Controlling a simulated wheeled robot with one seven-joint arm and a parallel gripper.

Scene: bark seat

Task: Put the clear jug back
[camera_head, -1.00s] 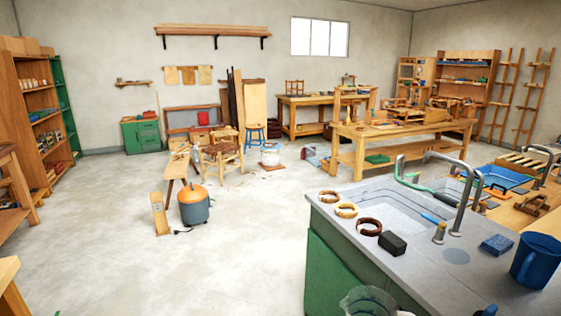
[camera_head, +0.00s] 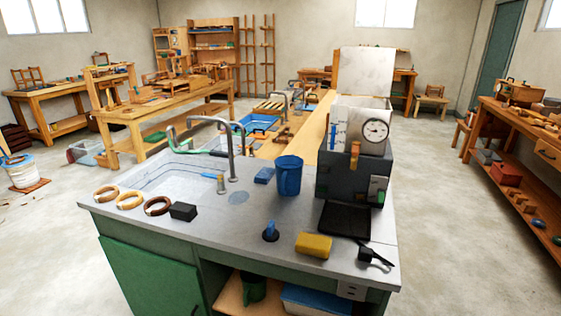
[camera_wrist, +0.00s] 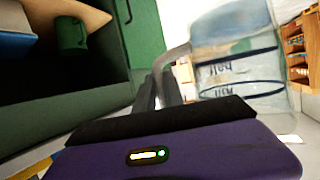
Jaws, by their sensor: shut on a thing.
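The clear jug (camera_wrist: 238,65) shows in the wrist view at the upper right, see-through with dark bands and markings. My gripper (camera_wrist: 163,88) is shut on the jug at its greyish handle, left of the jug's body. The jug's lower part is partly hidden behind my gripper's purple housing. In the head view neither the jug nor my gripper shows. The grey sink counter (camera_head: 330,258) stands in front of me there.
A green mug (camera_head: 252,287) stands on the open shelf below. Open floor (camera_head: 430,215) lies to the right.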

